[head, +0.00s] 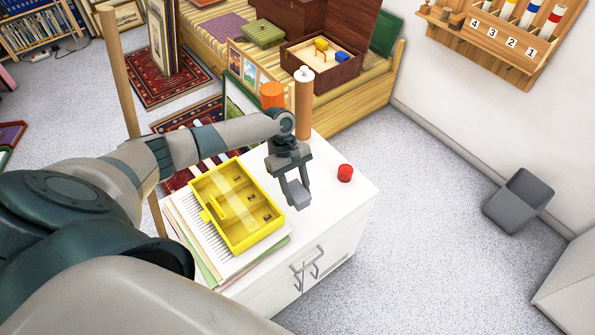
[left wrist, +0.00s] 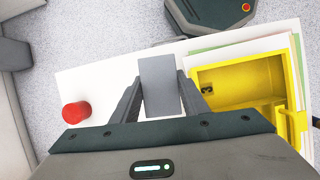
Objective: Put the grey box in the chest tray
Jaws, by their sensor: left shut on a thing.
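The grey box (head: 298,195) is between the fingers of my left gripper (head: 294,186), above the white cabinet top, right of the yellow organizer. In the left wrist view the grey box (left wrist: 160,85) shows as a plain grey block between the two fingers of my left gripper (left wrist: 160,92). The chest tray (head: 318,57) is pale and sits inside an open dark wooden chest at the upper middle of the head view. A yellow thing and a blue thing lie in it. My left gripper is well in front of the chest. My right gripper is not seen.
On the white cabinet (head: 345,200) are a red cylinder (head: 345,173), a yellow organizer (head: 237,208) on papers, and a tall brown cylinder (head: 304,105) near the back edge. The chest (head: 335,72) stands on a striped bench. A wooden pole (head: 118,70) rises at left.

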